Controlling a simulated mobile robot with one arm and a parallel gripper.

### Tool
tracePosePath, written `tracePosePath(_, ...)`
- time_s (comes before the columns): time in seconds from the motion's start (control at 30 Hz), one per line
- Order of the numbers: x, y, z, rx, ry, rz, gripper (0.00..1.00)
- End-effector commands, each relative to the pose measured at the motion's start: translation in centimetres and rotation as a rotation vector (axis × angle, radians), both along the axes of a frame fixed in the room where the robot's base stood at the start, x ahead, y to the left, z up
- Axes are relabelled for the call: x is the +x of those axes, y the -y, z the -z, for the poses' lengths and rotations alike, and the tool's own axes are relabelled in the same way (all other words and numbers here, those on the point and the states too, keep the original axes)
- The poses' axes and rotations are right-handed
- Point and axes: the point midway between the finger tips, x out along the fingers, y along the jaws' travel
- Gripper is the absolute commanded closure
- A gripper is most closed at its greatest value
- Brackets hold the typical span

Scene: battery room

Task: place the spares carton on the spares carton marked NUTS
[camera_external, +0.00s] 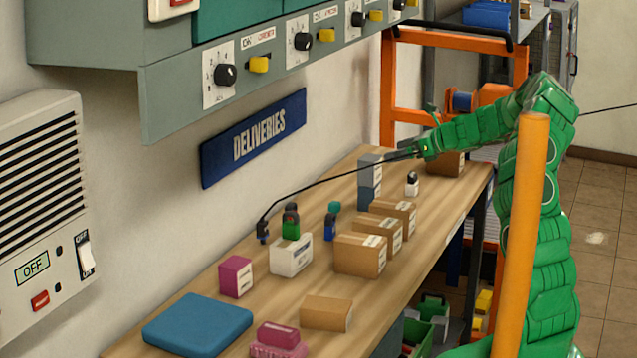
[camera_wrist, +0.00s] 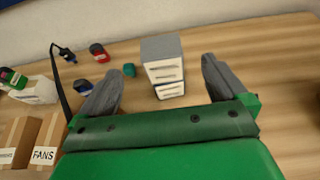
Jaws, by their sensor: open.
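Two small grey cartons with white labelled fronts stand one on the other, the upper (camera_external: 370,168) directly on the lower (camera_external: 369,191). In the wrist view, the upper (camera_wrist: 162,62) and lower (camera_wrist: 169,90) sit between my spread fingers. The lettering on both is too small to read, so I cannot tell which is marked NUTS. My gripper (camera_external: 407,153) is open, beside the stack in the outside view; its two grey fingers (camera_wrist: 162,68) show apart in the wrist view. Contact with the cartons cannot be told.
Brown cartons stand in a row (camera_external: 360,255), one labelled FANS (camera_wrist: 45,152). Another brown carton (camera_external: 445,164) is behind my gripper. A white bottle (camera_external: 411,185) stands right of the stack. A white carton (camera_external: 291,257), magenta box (camera_external: 236,277) and blue pad (camera_external: 197,325) lie farther forward.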

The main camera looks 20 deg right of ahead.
Motion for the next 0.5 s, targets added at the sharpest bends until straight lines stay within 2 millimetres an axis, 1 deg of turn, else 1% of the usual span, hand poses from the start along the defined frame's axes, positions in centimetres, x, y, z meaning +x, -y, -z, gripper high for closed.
tracePosePath(0.2, -0.4, 0.5, -0.3, 0.0, 0.001, 0.001, 0.01)
tracePosePath(0.33, -0.5, 0.1, -0.5, -0.006, 0.006, -0.009, 0.01)
tracePosePath(0.37, -0.7, -0.2, -0.8, -0.011, 0.011, -0.018, 0.01)
tracePosePath(0.43, -1.4, -1.4, -1.7, -0.034, 0.032, -0.057, 0.01)
tracePosePath(0.47, -1.8, -2.1, -2.2, -0.047, 0.045, -0.081, 0.01)
tracePosePath(0.5, -2.5, -3.2, -2.9, -0.068, 0.063, -0.118, 0.01)
